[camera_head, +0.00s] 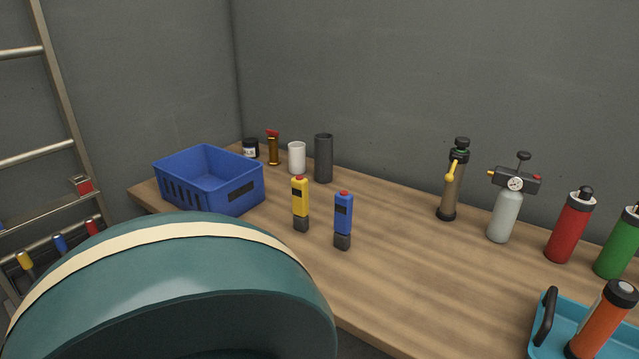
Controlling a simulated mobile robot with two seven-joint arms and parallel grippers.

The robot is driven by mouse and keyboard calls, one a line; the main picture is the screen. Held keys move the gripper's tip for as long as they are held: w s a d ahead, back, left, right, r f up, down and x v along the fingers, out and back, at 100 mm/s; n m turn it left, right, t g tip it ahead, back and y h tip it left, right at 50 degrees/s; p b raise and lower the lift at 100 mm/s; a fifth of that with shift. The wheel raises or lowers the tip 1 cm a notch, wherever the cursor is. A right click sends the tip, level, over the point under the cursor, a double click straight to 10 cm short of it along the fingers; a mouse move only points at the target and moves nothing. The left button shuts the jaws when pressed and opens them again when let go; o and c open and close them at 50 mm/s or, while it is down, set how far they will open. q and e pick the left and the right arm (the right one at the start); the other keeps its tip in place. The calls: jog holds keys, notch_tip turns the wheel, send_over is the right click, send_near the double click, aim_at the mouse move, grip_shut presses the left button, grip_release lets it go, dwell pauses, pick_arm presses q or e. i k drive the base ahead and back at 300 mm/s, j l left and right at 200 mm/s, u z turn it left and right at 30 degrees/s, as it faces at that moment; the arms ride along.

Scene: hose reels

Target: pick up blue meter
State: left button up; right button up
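The blue meter (343,220) stands upright on the wooden table (420,290), left of the table's middle. It has a red top, a dark display and a dark grey base. A yellow meter (300,203) of the same shape stands just left of it and a little farther back, apart from it. Neither of my grippers shows in the head view.
A large teal rounded object (180,285) with a cream stripe fills the lower left foreground. A blue basket (208,180) stands behind it. Bottles, including a red one (569,226), and a light-blue tray (545,345) are at right. The table's middle is clear.

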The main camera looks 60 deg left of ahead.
aim_at(342, 213)
jog(key=u, duration=1.85)
